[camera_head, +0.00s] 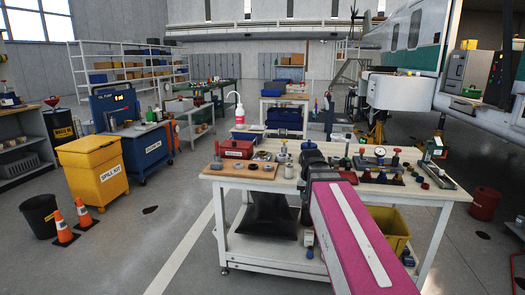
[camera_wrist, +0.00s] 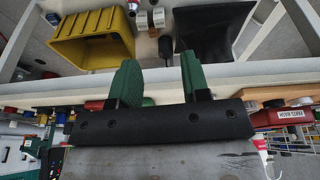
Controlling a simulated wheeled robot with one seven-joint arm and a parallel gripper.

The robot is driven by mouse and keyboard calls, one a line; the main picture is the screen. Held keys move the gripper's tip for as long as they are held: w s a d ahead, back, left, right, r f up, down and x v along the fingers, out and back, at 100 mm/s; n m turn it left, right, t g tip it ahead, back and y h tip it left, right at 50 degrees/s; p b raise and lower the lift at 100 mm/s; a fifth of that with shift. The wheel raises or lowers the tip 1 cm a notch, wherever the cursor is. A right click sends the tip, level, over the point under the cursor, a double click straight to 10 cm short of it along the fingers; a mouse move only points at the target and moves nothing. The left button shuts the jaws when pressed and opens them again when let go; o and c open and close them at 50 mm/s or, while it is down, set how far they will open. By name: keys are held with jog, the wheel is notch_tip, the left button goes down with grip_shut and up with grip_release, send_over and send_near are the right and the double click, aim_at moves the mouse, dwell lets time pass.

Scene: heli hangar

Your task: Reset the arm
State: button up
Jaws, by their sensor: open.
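My gripper (camera_wrist: 160,78) shows in the wrist view as two green fingers standing apart on a dark bar, with nothing held between them. The front edge of the workbench (camera_wrist: 225,72) passes behind the fingers. In the head view my pink arm reaches forward from the bottom right over the workbench (camera_head: 240,185). Its dark wrist end is above the middle of the bench top, and the fingertips are hidden there. I cannot tell the exact gap between the gripper and the bench.
On the bench are a red box (camera_head: 237,149), a wooden tray (camera_head: 240,171) and several small tools and fittings. A yellow spill kit (camera_head: 92,170) and orange cones stand left. Floor between is clear.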

jog(key=s+f+g, duration=0.1)
jog(key=s+f, duration=0.5)
jog(key=f, duration=0.5)
jog(key=s+f+n+g, duration=0.1)
jog(key=s+f+g, duration=0.1)
jog(key=s+f, duration=0.4)
notch_tip(320, 180, down, 5)
jog(key=shift+d+n+y, duration=0.3)
